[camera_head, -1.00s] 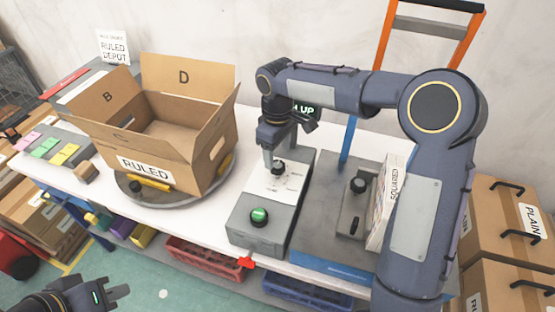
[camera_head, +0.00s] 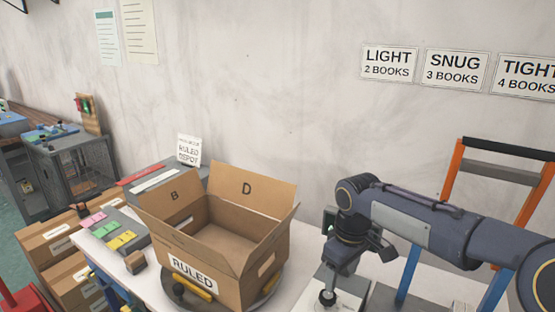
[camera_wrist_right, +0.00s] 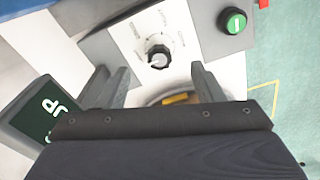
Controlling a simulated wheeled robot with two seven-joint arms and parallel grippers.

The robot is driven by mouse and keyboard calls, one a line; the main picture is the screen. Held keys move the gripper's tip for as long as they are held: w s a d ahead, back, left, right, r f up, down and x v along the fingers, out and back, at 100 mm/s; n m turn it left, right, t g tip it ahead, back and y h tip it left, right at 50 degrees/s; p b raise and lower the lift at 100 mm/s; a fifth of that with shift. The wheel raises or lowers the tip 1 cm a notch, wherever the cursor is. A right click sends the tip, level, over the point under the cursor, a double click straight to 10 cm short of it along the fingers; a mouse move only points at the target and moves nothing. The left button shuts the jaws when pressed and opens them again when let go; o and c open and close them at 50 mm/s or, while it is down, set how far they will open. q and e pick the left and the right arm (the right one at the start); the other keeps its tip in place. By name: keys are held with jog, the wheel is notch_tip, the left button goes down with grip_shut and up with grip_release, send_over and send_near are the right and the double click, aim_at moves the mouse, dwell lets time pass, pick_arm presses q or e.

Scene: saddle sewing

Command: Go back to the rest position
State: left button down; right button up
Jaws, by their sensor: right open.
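My right gripper (camera_head: 342,262) hangs over the small grey machine with the white plate (camera_head: 350,300) at the bottom of the head view. In the right wrist view my right gripper (camera_wrist_right: 156,78) is open, its two dark fingers apart and empty. A black knob (camera_wrist_right: 158,55) on the white dial plate lies beyond the fingers and apart from them; it also shows in the head view (camera_head: 327,297). My left gripper is outside both current views.
An open cardboard box marked RULED (camera_head: 192,274) stands on a round turntable left of my right arm. A green button (camera_wrist_right: 233,21) is on the machine. A dark display (camera_wrist_right: 42,112) is close to the gripper. An orange frame (camera_head: 450,180) stands at the right.

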jog(key=s+d+r+m+t+y, duration=0.1)
jog(key=s+d+m, duration=0.15)
jog(key=s, duration=0.55)
jog(key=s+d+r+m+t+y, duration=0.1)
jog(key=s+d+r+m+t, duration=0.15)
jog(key=s, duration=0.45)
jog(key=s+f+m+t+y, duration=0.1)
jog(key=s+f+m, duration=0.3)
jog(key=s, duration=0.6)
jog(key=shift+a+f+t, duration=0.35)
jog(key=shift+a+f, duration=0.05)
jog(key=shift+f, duration=0.25)
jog(key=shift+s+f, duration=0.15)
jog(key=shift+c, duration=0.3)
